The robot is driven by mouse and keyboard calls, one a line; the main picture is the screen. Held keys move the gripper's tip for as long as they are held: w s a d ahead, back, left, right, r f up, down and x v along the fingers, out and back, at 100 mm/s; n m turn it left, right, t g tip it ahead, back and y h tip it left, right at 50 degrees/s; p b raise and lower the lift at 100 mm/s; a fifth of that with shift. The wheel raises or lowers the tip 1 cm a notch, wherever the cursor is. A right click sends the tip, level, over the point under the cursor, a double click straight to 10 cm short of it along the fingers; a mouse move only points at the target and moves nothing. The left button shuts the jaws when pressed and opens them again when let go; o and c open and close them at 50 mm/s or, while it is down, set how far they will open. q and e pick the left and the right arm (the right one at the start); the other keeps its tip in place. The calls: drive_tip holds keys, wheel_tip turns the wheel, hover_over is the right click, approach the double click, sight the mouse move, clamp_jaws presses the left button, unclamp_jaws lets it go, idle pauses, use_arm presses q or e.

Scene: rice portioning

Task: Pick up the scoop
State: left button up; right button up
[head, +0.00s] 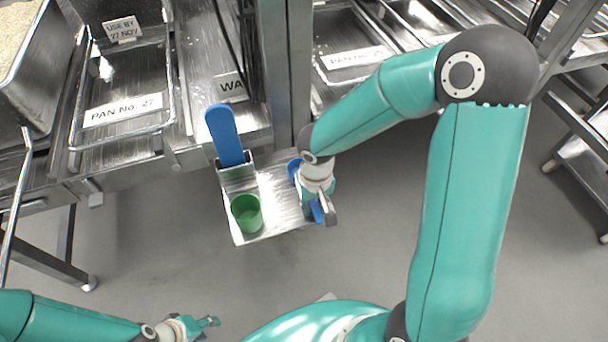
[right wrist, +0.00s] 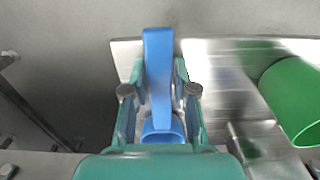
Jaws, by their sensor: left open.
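The blue scoop (head: 317,211) is at the right end of a metal tray, partly hidden by my right gripper (head: 325,205). In the right wrist view the scoop (right wrist: 158,80) has its long flat handle between the two fingers of my right gripper (right wrist: 159,75), with its rounded bowl end toward the palm. The fingers flank the handle closely; I cannot tell whether they press on it. My left gripper (head: 208,325) is open and empty at the lower left, well away from the tray.
The metal tray (head: 275,195) also holds a green cup (head: 246,212), seen beside the scoop in the right wrist view (right wrist: 295,100). A tall blue paddle (head: 224,135) stands at its left end. Metal pans (head: 125,90) line the bench behind. The floor in front is clear.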

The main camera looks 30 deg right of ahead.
clamp_jaws()
drive_tip(key=shift+r, duration=0.1)
wheel_tip(320, 180, up, 26)
drive_tip(key=p, duration=1)
